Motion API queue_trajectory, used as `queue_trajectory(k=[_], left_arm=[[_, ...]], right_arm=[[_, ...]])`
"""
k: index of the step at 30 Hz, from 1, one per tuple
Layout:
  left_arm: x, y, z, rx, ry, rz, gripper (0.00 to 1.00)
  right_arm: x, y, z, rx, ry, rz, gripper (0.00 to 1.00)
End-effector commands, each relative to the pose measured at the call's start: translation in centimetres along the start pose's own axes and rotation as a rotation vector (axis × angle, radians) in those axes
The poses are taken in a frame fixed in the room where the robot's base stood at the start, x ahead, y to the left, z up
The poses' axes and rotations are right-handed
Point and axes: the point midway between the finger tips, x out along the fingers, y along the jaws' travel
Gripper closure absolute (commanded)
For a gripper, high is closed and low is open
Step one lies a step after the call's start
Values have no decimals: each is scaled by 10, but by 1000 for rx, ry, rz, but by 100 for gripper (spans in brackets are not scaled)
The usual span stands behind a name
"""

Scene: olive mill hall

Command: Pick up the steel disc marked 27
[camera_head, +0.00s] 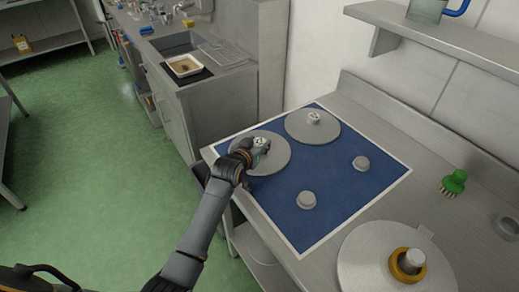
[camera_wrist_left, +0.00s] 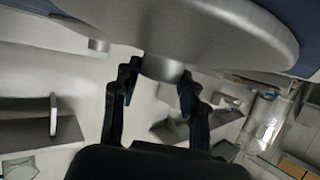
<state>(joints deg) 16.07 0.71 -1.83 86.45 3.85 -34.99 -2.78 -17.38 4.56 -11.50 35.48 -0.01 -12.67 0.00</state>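Two flat steel discs with centre knobs lie on a blue mat (camera_head: 327,188) with a white border. The nearer disc (camera_head: 276,158) is at the mat's left corner, the other disc (camera_head: 328,130) at its back. Both knobs have dark marks on top, too small to read. My left gripper (camera_head: 256,148) is at the nearer disc's knob. In the left wrist view that disc (camera_wrist_left: 205,30) fills the top, and the fingers of my left gripper (camera_wrist_left: 162,78) stand on both sides of its knob, seemingly touching it. The disc looks flat on the mat. My right gripper is out of view.
A large disc with an orange ring (camera_head: 407,266) is at the front right. A green brush (camera_head: 454,182) lies right of the mat. A shelf (camera_head: 440,36) overhangs the back wall.

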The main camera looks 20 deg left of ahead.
Motion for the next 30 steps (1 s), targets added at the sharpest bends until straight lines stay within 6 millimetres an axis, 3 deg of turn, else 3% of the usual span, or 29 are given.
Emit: queue_trajectory(k=[1, 3, 14, 20, 30], left_arm=[[0, 0, 0, 0, -1, 0, 91], [0, 0, 0, 0, -1, 0, 100], [-2, 0, -6, 1, 5, 0, 100], [-11, 0, -30, 1, 11, 0, 100], [-91, 14, -66, 0, 6, 2, 100]], right_arm=[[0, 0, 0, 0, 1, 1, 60], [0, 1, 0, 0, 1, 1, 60], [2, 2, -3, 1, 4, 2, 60], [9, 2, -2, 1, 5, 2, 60], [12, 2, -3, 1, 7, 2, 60]])
